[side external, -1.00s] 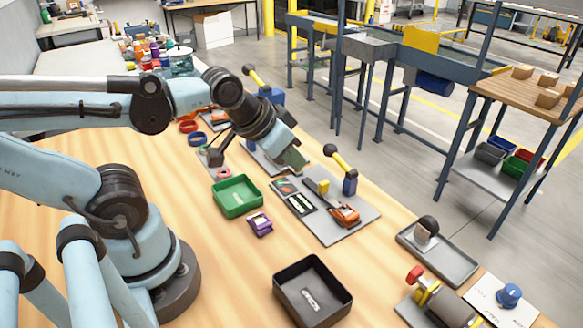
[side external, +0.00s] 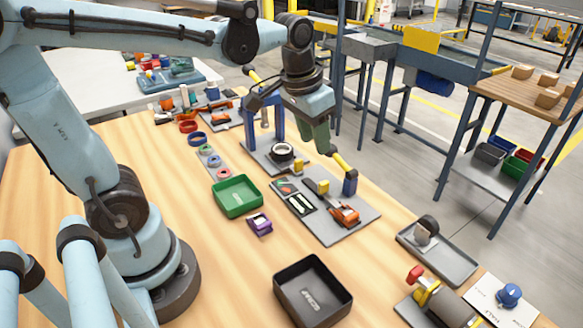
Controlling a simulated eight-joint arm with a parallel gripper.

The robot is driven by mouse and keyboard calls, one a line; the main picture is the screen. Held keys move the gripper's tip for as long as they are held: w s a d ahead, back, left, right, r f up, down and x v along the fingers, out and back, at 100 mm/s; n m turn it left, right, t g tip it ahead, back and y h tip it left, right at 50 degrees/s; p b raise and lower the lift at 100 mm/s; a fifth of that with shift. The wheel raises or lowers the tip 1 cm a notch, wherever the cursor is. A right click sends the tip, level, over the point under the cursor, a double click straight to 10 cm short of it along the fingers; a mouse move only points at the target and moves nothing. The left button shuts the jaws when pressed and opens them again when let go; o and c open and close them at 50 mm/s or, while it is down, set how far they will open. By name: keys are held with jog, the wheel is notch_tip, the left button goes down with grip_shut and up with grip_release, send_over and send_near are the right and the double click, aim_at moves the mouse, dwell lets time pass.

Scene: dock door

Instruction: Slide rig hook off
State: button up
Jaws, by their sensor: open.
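Which part is the rig hook I cannot tell at this size; my gripper covers part of the frame. My gripper (side external: 318,144) points down, open, with greenish fingers, in front of the frame. Its tips are at the upper end of a yellow lever (side external: 341,162) on a blue post (side external: 350,184). The lever's black knob is partly hidden; whether the fingers touch it I cannot tell.
A grey board (side external: 345,232) holds an orange clamp (side external: 345,215) and a yellow block (side external: 322,186). A green tray (side external: 237,212), a purple item (side external: 260,225) and a black bin (side external: 312,315) stand nearer. Bare table shows at the front left.

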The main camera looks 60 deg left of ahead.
aim_at(324, 182)
jog(key=w+f+g, duration=0.1)
jog(key=f, duration=0.3)
jog(key=w+f+g, duration=0.1)
jog(key=f, duration=0.3)
jog(key=w+a+f+g, duration=0.1)
jog(key=w+f, duration=0.1)
jog(key=f, duration=0.3)
jog(key=shift+w, duration=0.1)
jog(key=shift+c, duration=0.3)
grip_shut()
dwell(0.3)
